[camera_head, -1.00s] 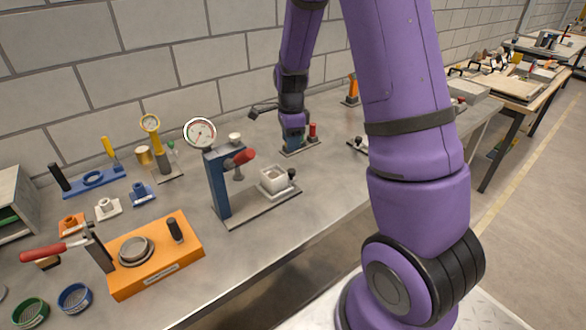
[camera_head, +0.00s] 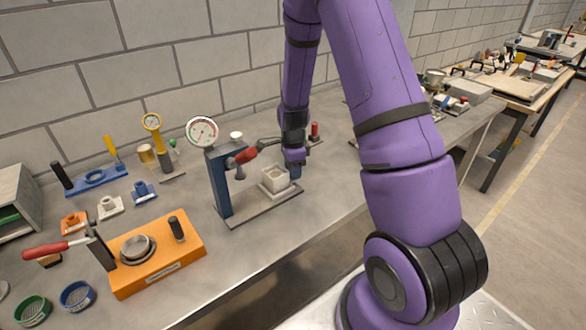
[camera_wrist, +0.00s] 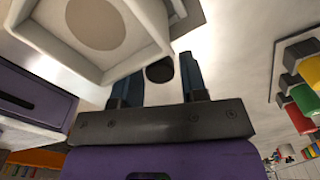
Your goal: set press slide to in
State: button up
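The press is a blue upright frame (camera_head: 220,185) with a round dial gauge, a red-tipped lever (camera_head: 245,155) and a grey base plate (camera_head: 255,210). Its slide carries a white square block with a round recess (camera_head: 274,180), which sits right of the ram, not under it. The block is large at the upper left of the wrist view (camera_wrist: 95,25). My gripper (camera_head: 296,172) is at the block's right side. In the wrist view its two blue fingers (camera_wrist: 160,76) are apart, with the slide's black knob (camera_wrist: 160,70) between them and gaps on both sides. The head view hides the knob.
An orange fixture (camera_head: 160,255) with a red handle stands front left of the press. A yellow gauge stand (camera_head: 156,140) and a blue fixture (camera_head: 95,178) are at the back left. Red, green and yellow parts (camera_wrist: 300,90) lie at the wrist view's right. Bare bench lies in front.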

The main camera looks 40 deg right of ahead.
grip_shut()
jog(key=shift+s+a, duration=0.1)
jog(key=shift+a, duration=3.7)
grip_release()
jog(key=shift+r, duration=0.1)
notch_tip(320, 180, up, 11)
